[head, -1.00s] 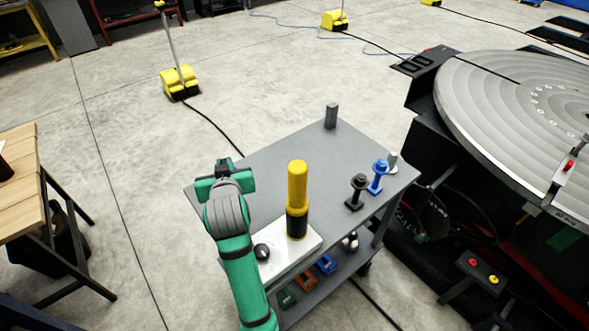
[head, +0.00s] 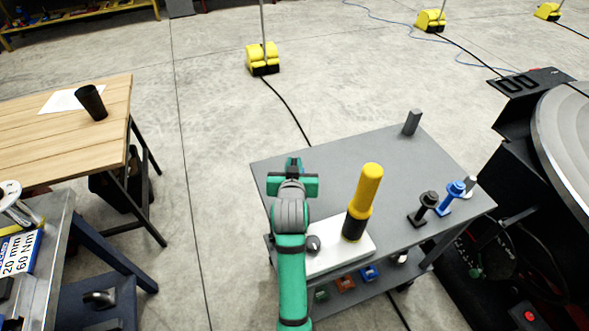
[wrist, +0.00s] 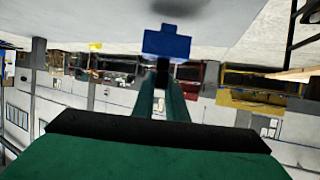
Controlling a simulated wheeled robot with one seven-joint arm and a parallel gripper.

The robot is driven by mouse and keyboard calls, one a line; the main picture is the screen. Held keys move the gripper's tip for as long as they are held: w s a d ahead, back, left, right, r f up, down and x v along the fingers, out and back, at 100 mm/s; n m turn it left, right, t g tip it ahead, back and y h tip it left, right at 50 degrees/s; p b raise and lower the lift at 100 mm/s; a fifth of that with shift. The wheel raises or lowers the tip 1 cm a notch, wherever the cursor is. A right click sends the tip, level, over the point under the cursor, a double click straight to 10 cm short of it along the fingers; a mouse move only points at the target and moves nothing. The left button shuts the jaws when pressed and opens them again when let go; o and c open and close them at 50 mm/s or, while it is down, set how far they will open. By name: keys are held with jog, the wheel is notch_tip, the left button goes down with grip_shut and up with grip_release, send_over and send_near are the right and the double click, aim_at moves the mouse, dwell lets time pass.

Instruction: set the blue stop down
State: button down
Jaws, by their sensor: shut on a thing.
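My gripper (head: 293,168) shows from behind in the head view, in front of the left part of the grey cart top (head: 345,158). My wrist and forearm hide its fingertips there. In the wrist view the fingers (wrist: 163,80) are shut on a blue piece (wrist: 167,43), which I take as the blue stop. It looks like a wide block with a small tab. The head view does not show it. Another blue piece, a post with a round head (head: 450,196), stands on the right part of the cart top.
A yellow and black cylinder (head: 364,200) and a dark knob (head: 313,244) are on a white plate (head: 345,254). A black post (head: 424,208) stands beside the blue post, and a grey block (head: 411,123) at the back corner. A wooden table (head: 60,130) is left.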

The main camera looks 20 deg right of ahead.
jog(key=shift+w+f, duration=0.1)
jog(key=shift+f, duration=0.9)
jog(key=shift+f, duration=0.15)
jog(key=c, duration=1.8)
grip_release()
jog(key=shift+o, duration=0.2)
jog(key=shift+s+a, duration=0.15)
jog(key=shift+s, duration=0.05)
jog(key=v, duration=1.1)
jog(key=shift+s+r, duration=0.3)
